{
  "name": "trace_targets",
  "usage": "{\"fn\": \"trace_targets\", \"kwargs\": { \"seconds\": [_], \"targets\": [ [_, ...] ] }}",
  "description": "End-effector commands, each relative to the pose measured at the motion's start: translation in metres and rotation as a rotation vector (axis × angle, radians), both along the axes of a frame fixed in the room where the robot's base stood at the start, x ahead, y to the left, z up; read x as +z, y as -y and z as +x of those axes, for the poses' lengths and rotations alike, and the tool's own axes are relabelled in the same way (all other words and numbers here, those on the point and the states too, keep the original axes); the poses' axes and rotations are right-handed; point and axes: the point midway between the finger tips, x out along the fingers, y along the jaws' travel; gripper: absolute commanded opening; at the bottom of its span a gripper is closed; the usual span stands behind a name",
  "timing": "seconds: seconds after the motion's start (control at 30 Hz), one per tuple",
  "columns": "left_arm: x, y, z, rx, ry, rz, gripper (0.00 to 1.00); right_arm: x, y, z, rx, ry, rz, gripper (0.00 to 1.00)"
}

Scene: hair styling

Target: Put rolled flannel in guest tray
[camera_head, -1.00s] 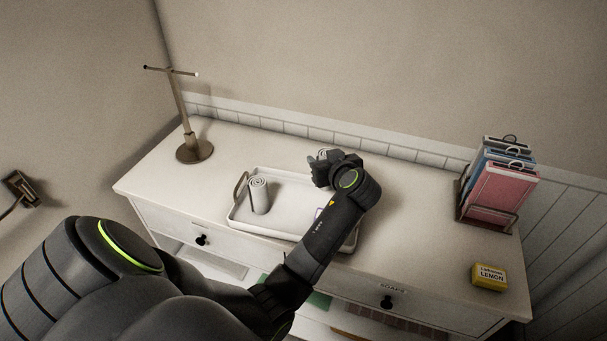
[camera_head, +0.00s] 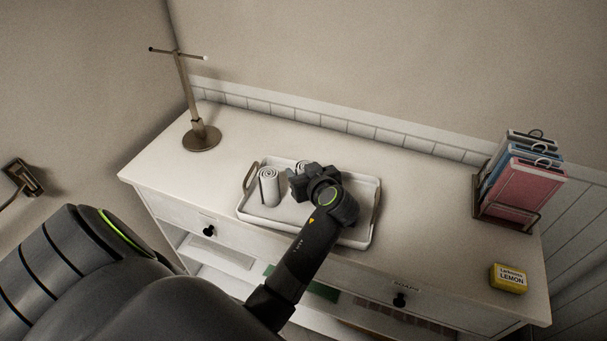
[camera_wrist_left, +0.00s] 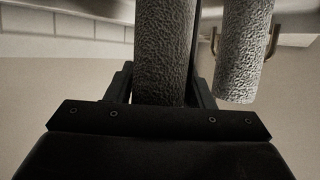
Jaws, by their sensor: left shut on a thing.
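The white guest tray (camera_head: 270,217) with metal handles lies on the dresser top. One pale rolled flannel (camera_head: 269,188) stands upright in its left part; it also shows at the right of the left wrist view (camera_wrist_left: 245,50). My left gripper (camera_head: 300,177) is over the tray, just right of that roll. It is shut on a second rolled flannel (camera_wrist_left: 164,50), upright between the fingers. In the head view only the top of this held flannel (camera_head: 301,165) shows behind the gripper. I cannot tell whether its base touches the tray. My right gripper is not in view.
A brown metal T-shaped stand (camera_head: 200,135) is at the back left. A wire rack with red and blue packets (camera_head: 525,185) stands at the right. A yellow lemon soap box (camera_head: 508,279) lies near the right front edge. The dresser top (camera_head: 420,210) between tray and rack is clear.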

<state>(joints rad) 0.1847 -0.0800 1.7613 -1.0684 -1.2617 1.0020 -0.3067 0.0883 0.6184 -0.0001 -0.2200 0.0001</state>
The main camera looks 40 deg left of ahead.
Motion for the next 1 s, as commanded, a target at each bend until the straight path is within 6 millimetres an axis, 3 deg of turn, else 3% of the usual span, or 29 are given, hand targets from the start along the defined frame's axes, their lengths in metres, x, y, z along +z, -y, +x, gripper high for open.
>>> {"fn": "trace_targets", "kwargs": {
  "seconds": [0.13,0.5,0.53,0.7,1.0],
  "targets": [
    [-0.015,0.0,0.0,0.0,-0.001,-0.001,0.26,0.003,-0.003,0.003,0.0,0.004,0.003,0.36],
    [-0.021,0.0,0.0,-0.001,0.001,-0.001,0.26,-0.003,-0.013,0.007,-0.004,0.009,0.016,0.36],
    [-0.02,0.0,0.0,-0.001,0.001,-0.001,0.49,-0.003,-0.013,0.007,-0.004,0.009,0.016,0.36],
    [-0.019,0.0,0.0,-0.001,0.001,-0.001,0.7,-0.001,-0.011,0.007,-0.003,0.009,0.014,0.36],
    [-0.018,0.0,0.0,-0.001,0.001,-0.001,0.7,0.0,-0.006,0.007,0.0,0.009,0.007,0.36]
  ]
}}
